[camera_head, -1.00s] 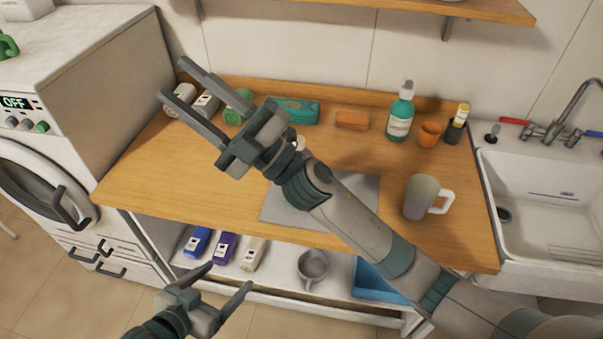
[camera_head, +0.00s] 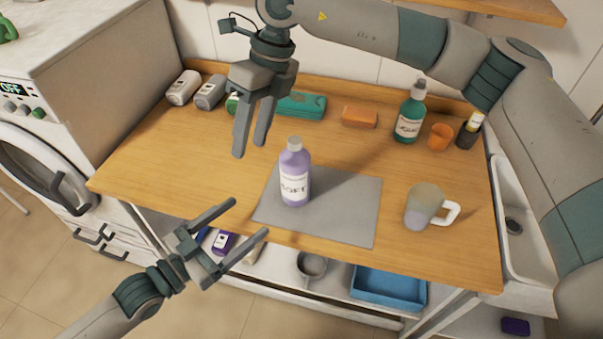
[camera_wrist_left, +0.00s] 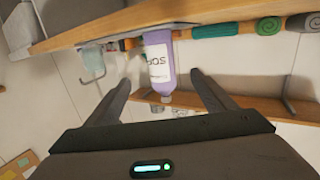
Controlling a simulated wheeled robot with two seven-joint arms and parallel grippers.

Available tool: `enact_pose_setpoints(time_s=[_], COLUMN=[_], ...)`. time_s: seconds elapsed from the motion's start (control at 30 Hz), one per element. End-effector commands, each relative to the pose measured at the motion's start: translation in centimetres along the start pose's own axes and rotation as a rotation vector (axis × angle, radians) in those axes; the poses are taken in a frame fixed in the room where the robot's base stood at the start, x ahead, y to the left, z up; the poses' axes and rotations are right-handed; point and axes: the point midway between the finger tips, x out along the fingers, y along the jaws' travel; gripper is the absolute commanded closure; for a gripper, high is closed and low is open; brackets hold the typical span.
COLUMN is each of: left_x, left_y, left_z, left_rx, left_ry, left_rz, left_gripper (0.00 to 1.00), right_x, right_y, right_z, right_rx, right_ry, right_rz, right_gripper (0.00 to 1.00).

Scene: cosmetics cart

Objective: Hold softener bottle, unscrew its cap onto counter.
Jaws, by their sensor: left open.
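The purple softener bottle (camera_head: 295,180) stands upright on a grey mat (camera_head: 345,210) on the wooden counter (camera_head: 160,165). Its light grey cap (camera_head: 294,144) is on top. My left gripper (camera_head: 249,217) is open and empty at the counter's front edge, left of the bottle, with its fingers pointing towards it. In the left wrist view the bottle (camera_wrist_left: 158,58) appears upside down, beyond and between the open fingers. My right gripper (camera_head: 250,150) points down with its fingers apart, empty, to the left of the bottle and above the counter.
A mug (camera_head: 423,205) stands to the right. A blue tray (camera_head: 390,288) is on the shelf below.

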Motion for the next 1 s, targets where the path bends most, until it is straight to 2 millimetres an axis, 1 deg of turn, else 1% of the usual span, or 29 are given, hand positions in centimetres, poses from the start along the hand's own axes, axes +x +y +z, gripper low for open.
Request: enact_pose_setpoints(time_s=[0.03,0.1,0.2,0.3,0.77,0.87,1.0], left_x=[-0.1,-0.2,-0.3,-0.3,-0.1,0.3,1.4], left_y=[-0.2,-0.4,-0.6,-0.7,-0.7,-0.7,-0.7], left_z=[-0.2,-0.6,-0.9,-1.2,-1.2,-1.2,-1.3], left_rx=[0.003,0.002,0.002,0.001,0.001,0.0,0.0], left_ry=[0.013,0.03,0.048,0.057,0.059,0.059,0.06], left_rz=[0.007,0.015,0.021,0.025,0.025,0.025,0.024], left_gripper=[0.23,0.23,0.23,0.23,0.23,0.23,0.23], right_x=[-1.4,-2.9,-4.6,-5.5,-5.6,-5.6,-5.6], right_y=[-2.0,-4.1,-6.0,-6.9,-7.0,-7.0,-7.0], right_z=[-0.4,-1.1,-1.9,-2.3,-2.4,-2.4,-2.4], right_rx=[0.018,0.043,0.07,0.084,0.087,0.087,0.086], right_ry=[0.031,0.071,0.107,0.125,0.129,0.129,0.129], right_rz=[-0.087,-0.179,-0.267,-0.308,-0.315,-0.314,-0.314], right_gripper=[0.61,0.61,0.61,0.61,0.61,0.61,0.61])
